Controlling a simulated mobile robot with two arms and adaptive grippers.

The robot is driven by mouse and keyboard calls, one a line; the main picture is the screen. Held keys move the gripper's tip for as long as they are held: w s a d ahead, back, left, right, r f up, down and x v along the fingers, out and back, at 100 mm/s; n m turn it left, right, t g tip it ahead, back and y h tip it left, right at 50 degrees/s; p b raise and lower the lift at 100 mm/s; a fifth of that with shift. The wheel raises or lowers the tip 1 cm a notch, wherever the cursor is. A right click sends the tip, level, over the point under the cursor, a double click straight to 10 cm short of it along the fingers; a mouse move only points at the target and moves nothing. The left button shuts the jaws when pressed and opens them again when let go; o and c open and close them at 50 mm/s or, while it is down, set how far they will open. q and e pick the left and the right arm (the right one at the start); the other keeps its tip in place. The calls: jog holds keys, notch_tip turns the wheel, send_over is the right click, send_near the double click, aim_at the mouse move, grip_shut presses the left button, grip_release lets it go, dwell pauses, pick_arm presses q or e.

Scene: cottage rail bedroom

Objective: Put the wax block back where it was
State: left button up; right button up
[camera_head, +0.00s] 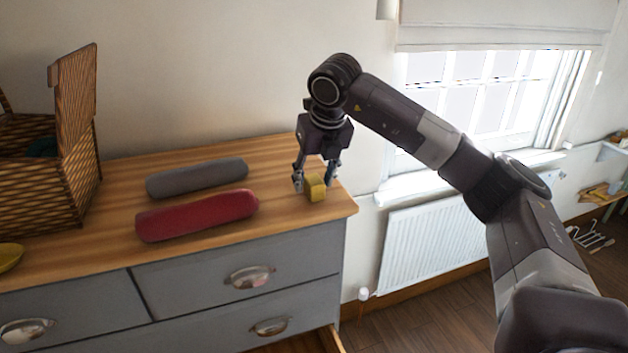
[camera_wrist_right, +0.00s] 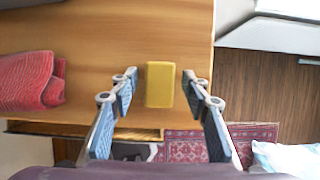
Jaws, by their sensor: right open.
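The wax block, a small yellow block (camera_head: 315,188), sits on the wooden top of the dresser near its right front corner. My right gripper (camera_head: 316,180) is open above the dresser top, with a finger on either side of the block. In the right wrist view the block (camera_wrist_right: 160,85) lies between and just beyond the two fingertips (camera_wrist_right: 160,88), with a gap on each side. My left gripper is not in view.
A red roll (camera_head: 198,215) and a grey roll (camera_head: 197,178) lie to the left of the block on the dresser top (camera_head: 280,222). An open wicker basket (camera_head: 75,150) stands further left. A drawer (camera_head: 318,342) below is partly open. A radiator (camera_head: 430,240) is on the right.

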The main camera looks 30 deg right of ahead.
jog(key=b+v, duration=0.3)
jog(key=v, duration=0.8)
jog(key=shift+s+r, duration=0.25)
